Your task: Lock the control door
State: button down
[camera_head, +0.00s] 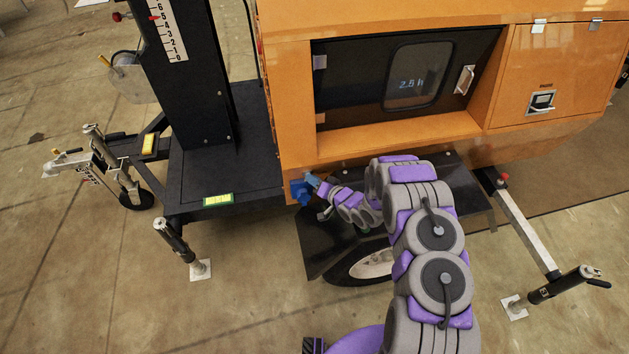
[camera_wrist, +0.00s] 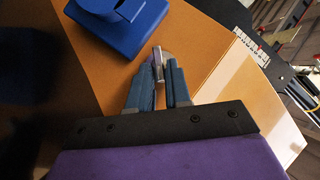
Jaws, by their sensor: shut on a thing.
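The control door appears to be the dark panel (camera_head: 350,75) with a window, set in the orange cabinet's recess in the head view. It looks shut, and a pale handle (camera_head: 467,80) is at its right side. My gripper (camera_head: 313,181) is at the cabinet's lower left corner, well below and left of that handle. In the wrist view my gripper (camera_wrist: 159,68) is shut on a small pale metal piece (camera_wrist: 158,57), close to the orange surface. I cannot tell what this piece is or whether it is fixed to the cabinet.
A blue fitting (camera_head: 300,192) sits right beside my gripper; it also shows in the wrist view (camera_wrist: 120,25). A black fender (camera_head: 325,240) and wheel lie below my arm. A black mast (camera_head: 195,75) stands left. A second orange door (camera_head: 555,75) with a latch is at right.

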jog(key=shift+f, duration=0.15)
jog(key=shift+m+y+p, duration=0.3)
jog(key=shift+y+p, duration=0.2)
jog(key=shift+p, duration=0.05)
jog(key=shift+f, duration=0.15)
jog(key=shift+s+a, duration=0.1)
jog(key=c, duration=1.4)
grip_release()
jog(key=shift+o, duration=1)
jog(key=shift+w+a+f, duration=0.15)
jog(key=shift+w+a, duration=0.05)
jog(key=shift+w, duration=0.05)
